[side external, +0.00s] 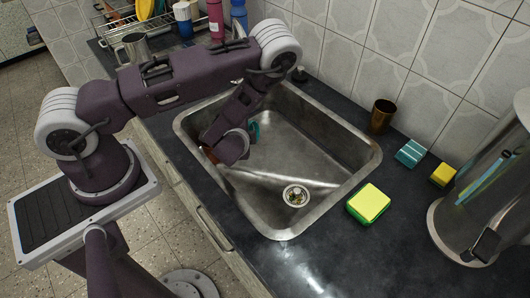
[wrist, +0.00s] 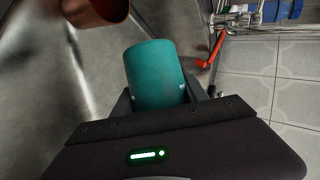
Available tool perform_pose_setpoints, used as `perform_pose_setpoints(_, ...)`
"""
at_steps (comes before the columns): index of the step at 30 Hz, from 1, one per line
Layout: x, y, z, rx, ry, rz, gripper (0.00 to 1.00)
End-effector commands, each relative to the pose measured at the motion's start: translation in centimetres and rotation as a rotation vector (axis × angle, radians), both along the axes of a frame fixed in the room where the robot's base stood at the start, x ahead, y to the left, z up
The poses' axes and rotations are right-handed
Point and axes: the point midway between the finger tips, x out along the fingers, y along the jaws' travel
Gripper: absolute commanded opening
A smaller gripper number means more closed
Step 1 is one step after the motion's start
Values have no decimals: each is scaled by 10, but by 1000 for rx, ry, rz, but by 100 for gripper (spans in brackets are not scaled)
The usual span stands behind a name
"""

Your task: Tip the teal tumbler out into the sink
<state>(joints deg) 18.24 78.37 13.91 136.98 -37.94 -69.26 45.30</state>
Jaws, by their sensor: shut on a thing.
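My gripper (wrist: 158,98) is shut on the teal tumbler (wrist: 154,70), which sits between its fingers in the wrist view. In the side external view only a small part of the teal tumbler (side external: 255,131) shows past my wrist, over the left part of the sink (side external: 358,170). My wrist hides the fingers there. The wrist picture is turned relative to the room, so the tumbler's exact tilt and its contents cannot be told. Bits lie in the sink's drain (side external: 296,195); what they are is unclear.
A copper-coloured thing (wrist: 96,10) is close to the teal tumbler. A brown tumbler (side external: 382,115) stands behind the sink's right side. A green-yellow sponge (side external: 369,203), other sponges and a steel urn (side external: 490,190) are to the right. A dish rack (side external: 165,22) is at back left.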

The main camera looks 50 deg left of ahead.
Motion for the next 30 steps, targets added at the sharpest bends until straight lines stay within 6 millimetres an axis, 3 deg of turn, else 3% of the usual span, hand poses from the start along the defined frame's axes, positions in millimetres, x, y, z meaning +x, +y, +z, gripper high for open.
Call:
perform_pose_setpoints(8, 0, 0, -9, -132, -76, -5, 0)
perform_pose_setpoints(13, 0, -1, -25, -388, -222, -1, 0)
perform_pose_setpoints(27, -14, 28, 41, -930, -547, -3, 0)
perform_pose_setpoints(30, -16, 31, 44, -991, -580, -1, 0)
